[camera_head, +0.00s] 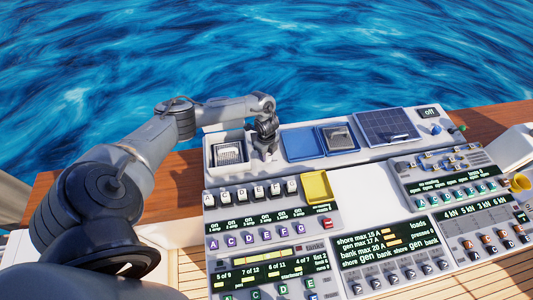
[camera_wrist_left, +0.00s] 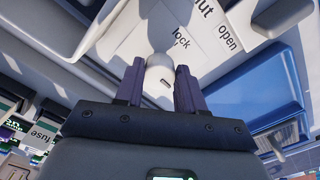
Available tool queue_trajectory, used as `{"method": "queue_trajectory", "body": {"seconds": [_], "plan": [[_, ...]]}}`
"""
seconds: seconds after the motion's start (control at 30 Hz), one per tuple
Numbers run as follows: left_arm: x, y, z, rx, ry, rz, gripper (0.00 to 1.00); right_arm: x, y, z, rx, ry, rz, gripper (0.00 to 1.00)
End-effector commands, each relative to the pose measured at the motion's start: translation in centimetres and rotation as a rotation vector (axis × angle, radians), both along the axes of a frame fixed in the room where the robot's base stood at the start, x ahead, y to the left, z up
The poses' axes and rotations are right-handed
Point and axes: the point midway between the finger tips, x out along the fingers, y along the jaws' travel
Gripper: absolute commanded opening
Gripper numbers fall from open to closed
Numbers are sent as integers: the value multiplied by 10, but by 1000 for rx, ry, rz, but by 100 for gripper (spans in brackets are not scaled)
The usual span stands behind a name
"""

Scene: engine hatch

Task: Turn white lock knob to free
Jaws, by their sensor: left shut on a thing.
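The white lock knob (camera_wrist_left: 158,78) sits between the two dark fingers of my left gripper (camera_wrist_left: 160,85) in the left wrist view. The gripper is shut on it. The word "lock" shows on the white panel just beyond the knob, with "open" and part of another word to the right. In the head view my left gripper (camera_head: 265,152) points down at the back of the console, between the left recessed box and the blue panels. The knob is hidden there behind the gripper. My right gripper is not in view.
A recessed box (camera_head: 228,152) lies left of my left gripper. A blue panel (camera_head: 300,144) and a dark solar panel (camera_head: 386,126) lie to its right. A yellow tray (camera_head: 317,187) and several rows of switches are nearer. Water lies behind the console.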

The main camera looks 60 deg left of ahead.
Motion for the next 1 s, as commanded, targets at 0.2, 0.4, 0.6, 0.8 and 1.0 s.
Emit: {"method": "queue_trajectory", "body": {"seconds": [0.2,0.4,0.6,0.8,1.0], "plan": [[0,0,-1,2,2,-2,58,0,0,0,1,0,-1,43],[0,0,0,1,0,-1,64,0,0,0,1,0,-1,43],[0,0,3,0,-1,-1,64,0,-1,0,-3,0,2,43],[1,1,25,1,-3,-2,64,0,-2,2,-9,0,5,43],[1,1,60,2,-4,-2,64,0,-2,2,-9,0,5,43]]}}
